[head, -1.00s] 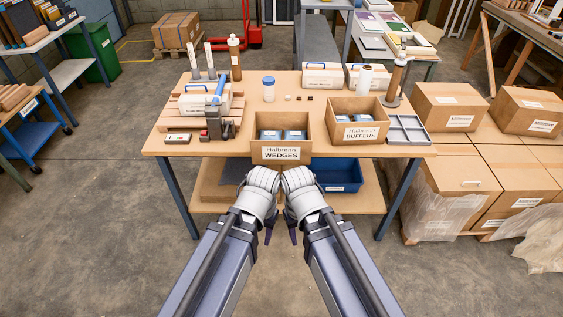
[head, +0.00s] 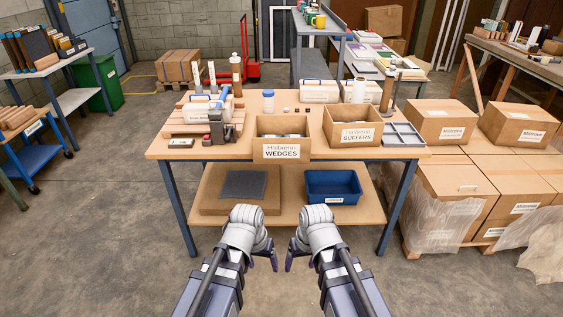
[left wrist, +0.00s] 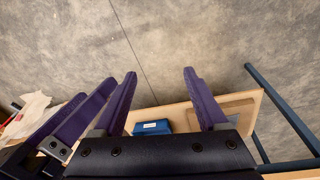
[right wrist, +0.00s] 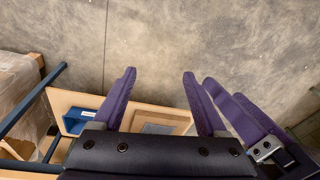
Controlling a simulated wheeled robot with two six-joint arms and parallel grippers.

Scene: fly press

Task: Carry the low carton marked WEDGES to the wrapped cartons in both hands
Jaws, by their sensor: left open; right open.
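The low brown carton marked WEDGES (head: 281,152) sits upright and open-topped at the front edge of the workbench in the head view. Its contents barely show over the front wall. My left gripper (head: 262,262) and right gripper (head: 299,262) are below and in front of it, fingers pointing down, close together and apart from the carton. The left wrist view shows my left jaws (left wrist: 159,74) open and empty. The right wrist view shows my right jaws (right wrist: 159,74) open and empty. The wrapped cartons (head: 458,190) stand on a pallet at the right, with loose film at their sides.
The BUFFERS carton (head: 352,133) stands close right of the WEDGES carton. A blue bin (head: 333,187) is on the lower shelf.

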